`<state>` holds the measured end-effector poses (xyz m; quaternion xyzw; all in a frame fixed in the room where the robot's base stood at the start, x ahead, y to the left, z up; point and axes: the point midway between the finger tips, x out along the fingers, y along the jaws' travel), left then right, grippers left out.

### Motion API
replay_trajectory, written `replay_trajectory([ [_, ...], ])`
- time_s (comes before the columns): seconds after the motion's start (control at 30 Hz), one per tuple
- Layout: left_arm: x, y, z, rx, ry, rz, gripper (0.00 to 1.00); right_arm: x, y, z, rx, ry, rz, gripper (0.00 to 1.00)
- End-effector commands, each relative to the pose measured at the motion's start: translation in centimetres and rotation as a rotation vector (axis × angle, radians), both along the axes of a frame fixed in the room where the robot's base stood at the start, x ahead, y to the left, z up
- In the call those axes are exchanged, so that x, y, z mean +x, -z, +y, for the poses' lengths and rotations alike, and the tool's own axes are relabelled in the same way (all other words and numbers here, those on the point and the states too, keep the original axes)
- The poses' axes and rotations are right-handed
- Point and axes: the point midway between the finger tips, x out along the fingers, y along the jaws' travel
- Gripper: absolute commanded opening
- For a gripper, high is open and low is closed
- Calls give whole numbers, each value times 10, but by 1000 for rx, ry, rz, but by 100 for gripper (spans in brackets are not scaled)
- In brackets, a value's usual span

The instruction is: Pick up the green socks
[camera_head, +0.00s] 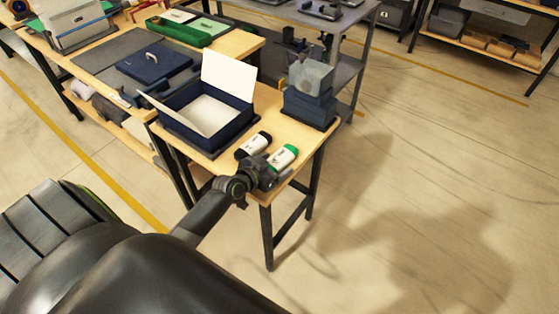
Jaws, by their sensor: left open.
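The green socks (283,157) are a small white pack with green ends, lying near the front right corner of the wooden table (300,137). A similar pack with black ends (253,145) lies just to its left. My left gripper (269,166) is at the near side of the two packs, close to the green one. It is open, and its fingers are small and dark here, so I cannot tell whether they touch the green socks. My right gripper is not in view.
An open dark blue box (238,131) with white flaps stands left of the packs. A stack of blue boxes (308,108) stands behind them at the table's right edge. A blue lid (153,62) and a green tray (180,30) lie farther back. Open floor lies to the right.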

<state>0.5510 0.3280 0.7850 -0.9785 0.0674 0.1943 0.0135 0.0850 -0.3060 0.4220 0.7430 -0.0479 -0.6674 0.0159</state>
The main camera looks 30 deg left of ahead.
Motion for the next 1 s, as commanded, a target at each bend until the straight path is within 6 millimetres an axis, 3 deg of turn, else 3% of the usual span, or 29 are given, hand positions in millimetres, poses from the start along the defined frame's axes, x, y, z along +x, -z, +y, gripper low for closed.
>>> replay_trajectory([
  [0.07,0,0,0,0,0,0,76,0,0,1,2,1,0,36],
  [0.43,-1,0,0,0,0,1,29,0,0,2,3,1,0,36],
  [0.73,0,-6,0,-1,1,-1,28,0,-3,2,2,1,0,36],
  [1.0,0,-57,0,2,1,-4,28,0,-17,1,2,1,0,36],
])
